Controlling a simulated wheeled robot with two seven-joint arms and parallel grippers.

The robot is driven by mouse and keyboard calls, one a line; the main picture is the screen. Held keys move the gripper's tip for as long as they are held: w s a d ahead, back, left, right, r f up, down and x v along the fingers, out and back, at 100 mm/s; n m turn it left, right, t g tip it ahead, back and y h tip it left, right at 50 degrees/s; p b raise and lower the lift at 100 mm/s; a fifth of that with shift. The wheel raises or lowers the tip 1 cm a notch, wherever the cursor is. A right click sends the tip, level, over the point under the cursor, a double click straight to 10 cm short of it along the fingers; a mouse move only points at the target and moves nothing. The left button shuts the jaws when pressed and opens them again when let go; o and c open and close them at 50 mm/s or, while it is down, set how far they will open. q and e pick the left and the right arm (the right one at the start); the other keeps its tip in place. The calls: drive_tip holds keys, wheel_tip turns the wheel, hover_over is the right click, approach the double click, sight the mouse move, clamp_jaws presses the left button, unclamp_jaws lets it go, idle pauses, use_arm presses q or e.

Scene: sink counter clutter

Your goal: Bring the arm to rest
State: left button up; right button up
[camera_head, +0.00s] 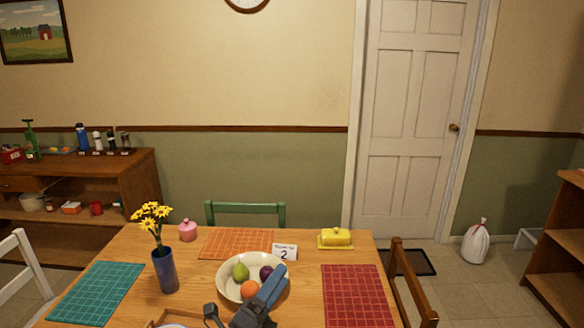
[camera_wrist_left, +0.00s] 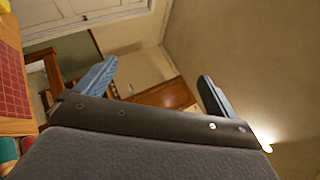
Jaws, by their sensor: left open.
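My left gripper (camera_head: 264,296) shows at the bottom of the head view, in front of the fruit bowl and hiding part of its right side. In the left wrist view its two blue-grey fingers (camera_wrist_left: 158,75) stand wide apart with nothing between them. Beyond them are a wall, part of a door and brown wooden furniture. Whether the gripper touches the bowl cannot be told. My right gripper is in neither view.
The wooden table (camera_head: 205,275) holds a fruit bowl (camera_head: 228,287), a blue flower vase (camera_head: 166,271), a number card (camera_head: 285,252), a yellow butter dish (camera_head: 336,239), a pink jar (camera_head: 187,231) and placemats. A wooden chair (camera_head: 413,285) stands at the right edge.

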use_arm(q)
drive_tip(key=a+f+n+g+y, duration=0.3)
drive_tip(key=a+f+n+y, duration=1.15)
drive_tip(key=n, duration=0.45)
drive_tip(key=s+a+f+n+g, duration=0.2)
drive_tip(key=s+f+n+g, duration=0.35)
drive_tip(key=s+f, duration=0.5)
drive_tip(key=s+a+f+n+g, duration=0.2)
drive_tip(key=s+f+n+g, duration=0.2)
drive_tip(key=s+f+g, duration=0.5)
drive_tip(key=s+d+f, duration=0.2)
drive_tip(key=s+f, duration=0.1)
drive_tip(key=f, duration=1.1)
drive_tip(key=s+d+f, duration=0.2)
drive_tip(key=d+f, duration=0.1)
drive_tip(key=f, duration=1.1)
drive_tip(key=shift+s+d, duration=0.15)
drive_tip(key=shift+s, duration=0.25)
